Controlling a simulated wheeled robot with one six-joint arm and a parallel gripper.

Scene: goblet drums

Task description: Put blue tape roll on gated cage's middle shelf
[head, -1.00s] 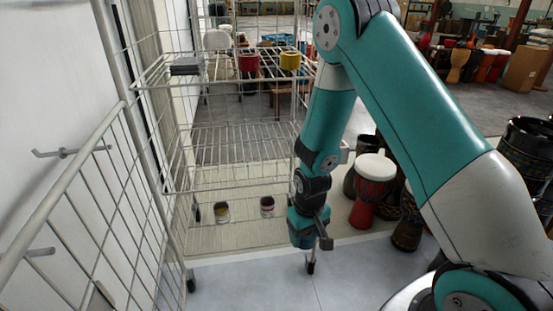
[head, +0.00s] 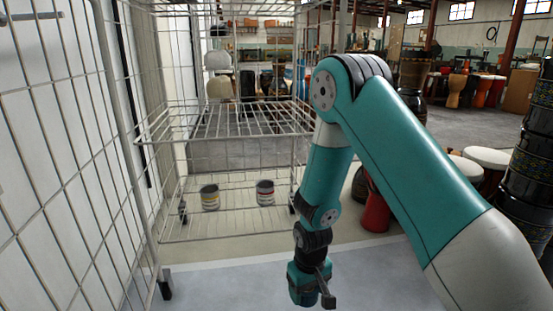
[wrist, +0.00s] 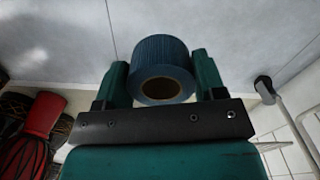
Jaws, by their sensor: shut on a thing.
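The blue tape roll (wrist: 158,58) sits between the two fingers of my gripper (wrist: 160,80) in the wrist view, its hole facing the camera. My gripper is shut on it. In the head view my gripper (head: 312,290) hangs low, pointing down, in front and right of the gated cage (head: 150,215). The roll cannot be made out there. The cage's middle shelf (head: 225,122) is a wire shelf, bare as far as I see, higher in the picture than my gripper. The wire gate (head: 65,160) stands swung open at the left.
Goblet drums (head: 480,165) stand at the right, close beyond my arm. A red drum (wrist: 42,115) shows at the wrist view's left. The floor before the cage is clear.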

